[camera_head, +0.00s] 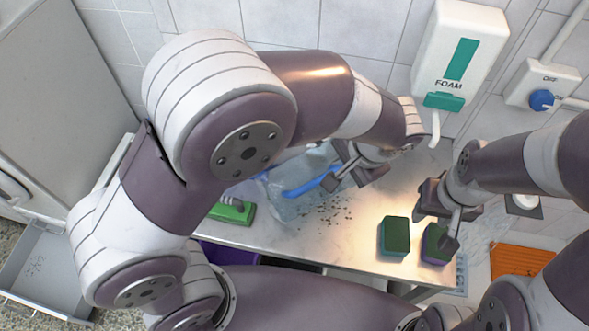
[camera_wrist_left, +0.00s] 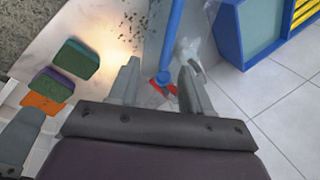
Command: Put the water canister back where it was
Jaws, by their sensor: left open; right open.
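A clear, pale blue object (camera_head: 283,207) with a bright blue bar (camera_head: 312,185) lies on the steel table, partly hidden behind my left arm; it may be the water canister, but I cannot tell for sure. In the left wrist view the blue bar (camera_wrist_left: 171,42) ends near a small red part (camera_wrist_left: 158,88) between my fingers. My left gripper (camera_head: 352,178) is open beside the bar's right end; its fingers also show in the wrist view (camera_wrist_left: 160,70). My right gripper (camera_head: 442,222) is open at a purple and green sponge (camera_head: 435,245); whether they touch is unclear.
A green and dark sponge (camera_head: 394,236) stands left of the purple one. Dark crumbs (camera_head: 325,215) lie on the table (camera_head: 300,240). A green brush (camera_head: 232,211) is at the left. A foam dispenser (camera_head: 462,60) hangs on the wall. A blue bin (camera_wrist_left: 245,35) stands on the floor.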

